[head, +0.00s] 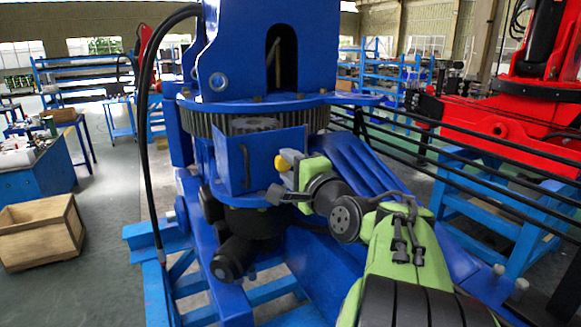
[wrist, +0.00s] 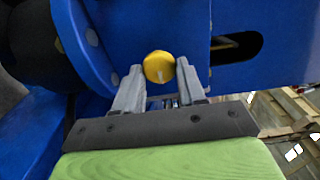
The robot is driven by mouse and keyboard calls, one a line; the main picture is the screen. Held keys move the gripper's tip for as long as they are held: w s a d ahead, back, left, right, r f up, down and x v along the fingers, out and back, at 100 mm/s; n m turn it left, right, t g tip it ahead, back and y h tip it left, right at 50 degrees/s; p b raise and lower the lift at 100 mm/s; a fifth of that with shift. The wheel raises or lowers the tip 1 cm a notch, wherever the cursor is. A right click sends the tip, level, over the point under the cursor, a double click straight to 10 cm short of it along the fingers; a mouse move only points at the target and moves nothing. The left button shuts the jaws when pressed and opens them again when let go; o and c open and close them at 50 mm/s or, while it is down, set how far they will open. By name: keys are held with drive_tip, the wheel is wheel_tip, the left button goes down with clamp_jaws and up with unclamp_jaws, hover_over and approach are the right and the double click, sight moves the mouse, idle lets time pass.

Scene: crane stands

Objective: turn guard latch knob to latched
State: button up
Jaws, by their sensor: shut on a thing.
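The guard latch knob (head: 282,162) is a small yellow knob at the right edge of the blue guard box on the crane stand. In the wrist view the yellow knob (wrist: 159,67) shows a short pale line on its face, running roughly up and down. My gripper (wrist: 160,80) has its two grey fingers on either side of the knob, shut on it. In the head view my gripper (head: 286,172) reaches the knob from the right, and its fingers are mostly hidden. I cannot tell from the line alone which latch position this is.
The blue guard box (head: 238,160) covers part of a toothed ring (head: 200,122). A dark slot (wrist: 235,48) lies right of the knob in the wrist view. A black hose (head: 146,130) hangs at left. A wooden crate (head: 40,232) stands on the floor at left.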

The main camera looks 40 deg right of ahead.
drive_tip(key=o, duration=1)
drive_tip(key=b+v, duration=0.2)
drive_tip(key=v, duration=1.3)
drive_tip(key=shift+s+a, duration=0.2)
drive_tip(key=shift+s, duration=0.15)
